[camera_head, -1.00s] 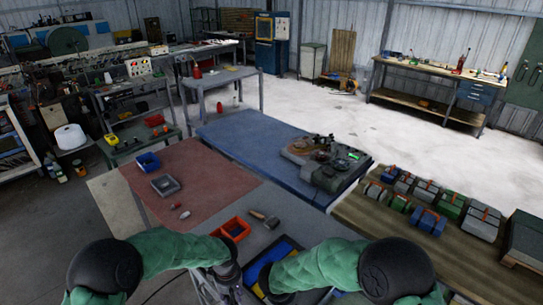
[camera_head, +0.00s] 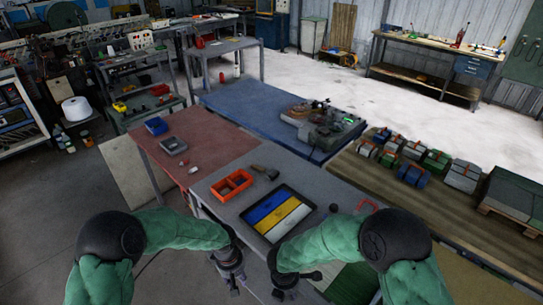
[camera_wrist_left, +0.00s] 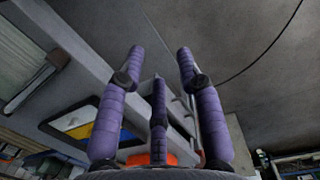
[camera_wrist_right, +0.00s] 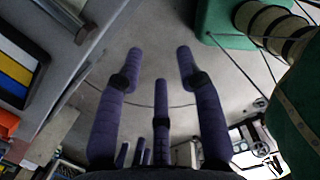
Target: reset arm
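My left gripper (camera_head: 230,275) hangs low beside the near edge of the grey worktable (camera_head: 225,212). In the left wrist view its purple fingers (camera_wrist_left: 160,65) are spread and empty, with only floor and the table's edge beyond. My right gripper (camera_head: 285,287) hangs close to the right of it, just in front of the table. In the right wrist view its fingers (camera_wrist_right: 160,65) are also spread with nothing between them. In the head view the fingertips of both are small and dark.
On the worktable are a blue, yellow and white tray (camera_head: 278,213), an orange bin (camera_head: 232,185) and a brush-like tool (camera_head: 265,172). A bench with several bundles (camera_head: 415,175) stands right.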

